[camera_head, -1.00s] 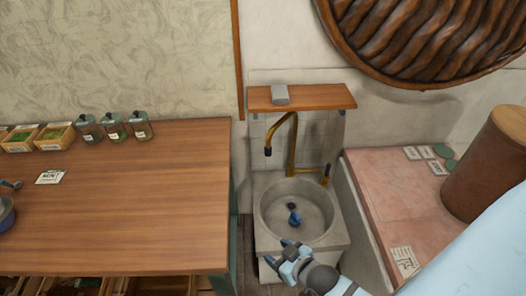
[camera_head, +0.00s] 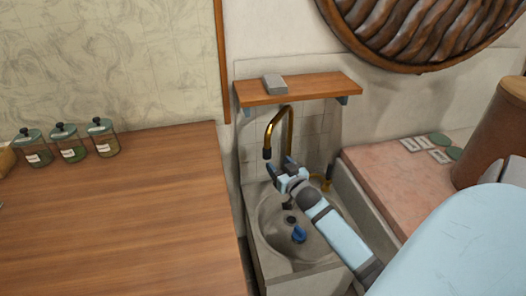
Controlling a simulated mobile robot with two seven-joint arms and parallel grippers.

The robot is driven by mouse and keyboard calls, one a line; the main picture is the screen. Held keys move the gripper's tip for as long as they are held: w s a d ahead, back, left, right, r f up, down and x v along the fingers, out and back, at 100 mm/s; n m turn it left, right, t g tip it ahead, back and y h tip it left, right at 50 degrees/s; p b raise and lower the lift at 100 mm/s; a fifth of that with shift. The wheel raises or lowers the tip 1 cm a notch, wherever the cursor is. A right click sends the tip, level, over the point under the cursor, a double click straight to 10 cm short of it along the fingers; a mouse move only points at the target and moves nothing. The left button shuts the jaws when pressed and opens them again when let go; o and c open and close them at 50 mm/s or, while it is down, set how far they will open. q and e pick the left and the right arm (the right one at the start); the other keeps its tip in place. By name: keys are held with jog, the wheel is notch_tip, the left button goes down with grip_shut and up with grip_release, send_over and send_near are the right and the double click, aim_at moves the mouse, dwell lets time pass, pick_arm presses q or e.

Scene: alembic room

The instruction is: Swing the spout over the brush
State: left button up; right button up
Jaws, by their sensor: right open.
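A brass spout (camera_head: 278,122) with a dark nozzle rises behind the stone sink (camera_head: 262,232) and hooks toward the left. A small blue brush (camera_head: 299,234) lies in the basin, beside what looks like the dark drain. The spout's nozzle hangs over the back left of the basin, apart from the brush. My right gripper (camera_head: 279,172) is open and empty, just below and in front of the spout, close to its upright part; I cannot tell if they touch. The base of the spout is hidden behind the gripper. My left gripper is not in view.
A wooden shelf (camera_head: 310,88) with a grey block (camera_head: 274,84) hangs above the spout. A wooden table (camera_head: 120,215) with several jars is at the left. A pink counter (camera_head: 385,180) with a brown cylinder (camera_head: 490,135) is at the right.

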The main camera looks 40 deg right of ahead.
aim_at(265, 149)
jog(key=b+x, duration=0.1)
jog(key=x, duration=0.9)
jog(key=shift+w, duration=0.1)
grip_shut()
